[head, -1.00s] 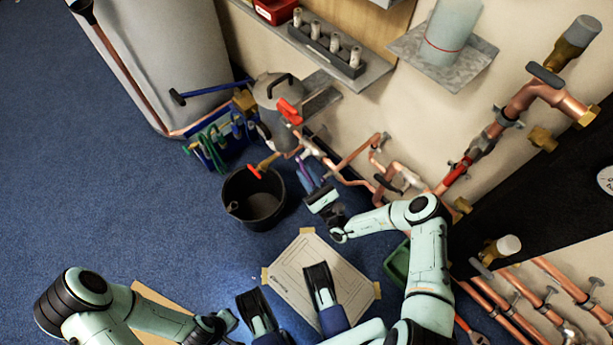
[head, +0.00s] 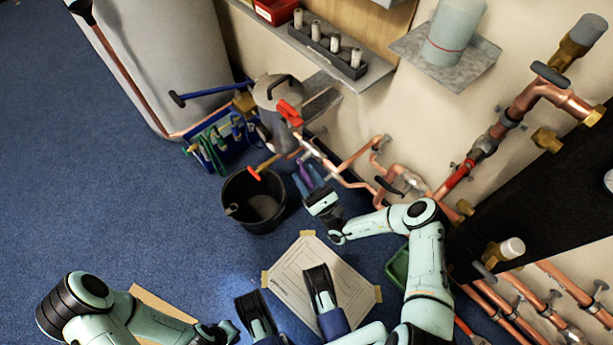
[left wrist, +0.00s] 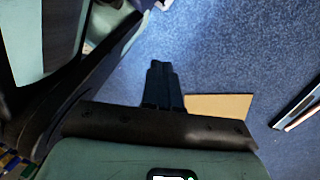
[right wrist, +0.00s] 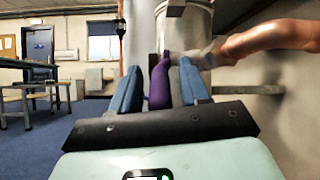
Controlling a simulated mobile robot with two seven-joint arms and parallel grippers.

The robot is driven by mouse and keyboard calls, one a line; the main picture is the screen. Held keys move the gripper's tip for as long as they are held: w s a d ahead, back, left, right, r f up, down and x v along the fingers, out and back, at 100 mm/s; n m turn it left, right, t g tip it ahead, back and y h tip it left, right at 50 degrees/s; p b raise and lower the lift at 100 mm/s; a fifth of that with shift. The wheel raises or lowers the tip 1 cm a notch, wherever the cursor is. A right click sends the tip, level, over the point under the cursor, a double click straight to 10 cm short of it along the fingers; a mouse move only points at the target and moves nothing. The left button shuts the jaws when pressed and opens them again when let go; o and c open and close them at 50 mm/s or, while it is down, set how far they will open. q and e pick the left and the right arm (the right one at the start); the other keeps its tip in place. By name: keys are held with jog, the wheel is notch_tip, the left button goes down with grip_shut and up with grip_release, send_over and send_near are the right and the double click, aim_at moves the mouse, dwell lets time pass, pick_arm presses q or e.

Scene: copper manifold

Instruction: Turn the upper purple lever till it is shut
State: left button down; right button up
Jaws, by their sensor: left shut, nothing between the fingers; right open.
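The upper purple lever (right wrist: 160,82) stands upright between the fingers of my right gripper (right wrist: 159,88) in the right wrist view, beside a pale pipe fitting. The fingers are open on either side of it, with a gap visible at least on the right. In the head view my right gripper (head: 307,178) is at the copper pipework by the wall, and the lever is small and partly hidden there. My left gripper (left wrist: 161,68) is shut and empty over the blue floor. In the head view it shows low at the left (head: 235,328).
A copper pipe (right wrist: 270,40) runs close to the right gripper's right side. A black bucket (head: 252,205) stands on the floor left of it. A red-handled valve (head: 289,112) and a grey canister (head: 276,92) are behind. A taped paper sheet (head: 325,272) lies in front.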

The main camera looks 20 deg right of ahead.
pick_arm(q)
jog(key=w+r, duration=0.1)
jog(key=w+t+p, duration=0.1)
jog(key=w, duration=0.1)
jog(key=shift+d+r, duration=0.15)
jog(key=shift+r, duration=0.25)
pick_arm(e)
jog(key=v, duration=1.3)
jog(key=shift+s+f, duration=0.1)
jog(key=shift+s, duration=0.05)
